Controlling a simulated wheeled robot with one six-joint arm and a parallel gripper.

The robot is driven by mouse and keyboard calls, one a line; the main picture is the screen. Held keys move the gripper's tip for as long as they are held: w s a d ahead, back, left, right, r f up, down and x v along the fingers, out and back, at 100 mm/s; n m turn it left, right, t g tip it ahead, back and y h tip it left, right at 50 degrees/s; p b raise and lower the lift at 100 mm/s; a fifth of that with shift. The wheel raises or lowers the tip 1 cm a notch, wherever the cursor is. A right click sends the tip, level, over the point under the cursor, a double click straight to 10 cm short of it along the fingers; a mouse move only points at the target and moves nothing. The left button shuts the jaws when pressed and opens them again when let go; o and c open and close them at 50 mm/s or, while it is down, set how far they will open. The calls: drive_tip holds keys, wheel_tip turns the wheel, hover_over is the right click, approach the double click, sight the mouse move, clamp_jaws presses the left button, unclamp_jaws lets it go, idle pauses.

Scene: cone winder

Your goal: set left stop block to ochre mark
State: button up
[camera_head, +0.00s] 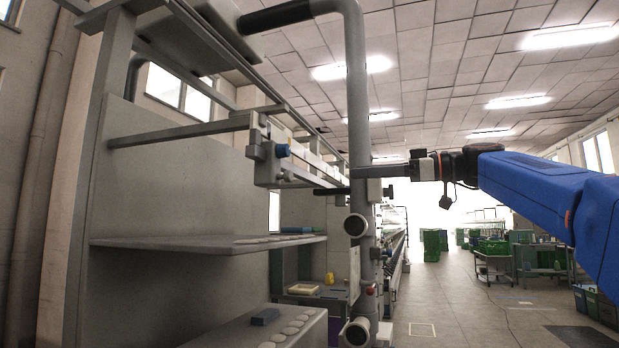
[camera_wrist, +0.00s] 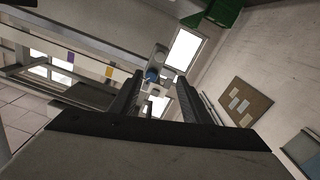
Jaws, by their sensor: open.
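The left stop block (camera_wrist: 155,65) with its blue knob (camera_wrist: 152,75) shows in the wrist view just past my fingertips, in the gap between them. My gripper (camera_wrist: 160,76) is open and empty, with a dark finger on each side of the knob in the picture; I see no contact. The ochre mark (camera_wrist: 108,72) is on the rail left of the block, and a purple mark (camera_wrist: 70,57) is farther left. In the head view the block's blue knob (camera_head: 282,150) is at the near end of the rail (camera_head: 312,178); my gripper comes in from the right.
A thick grey upright pipe (camera_head: 357,110) stands between the rail and my wrist in the head view. A grey shelf (camera_head: 190,242) lies below the rail. The aisle floor (camera_head: 450,290) on the right is open, with carts and green crates (camera_head: 435,245) farther back.

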sight(292, 177)
drive_tip(key=x, duration=1.7)
drive_tip(key=shift+a+f, duration=0.1)
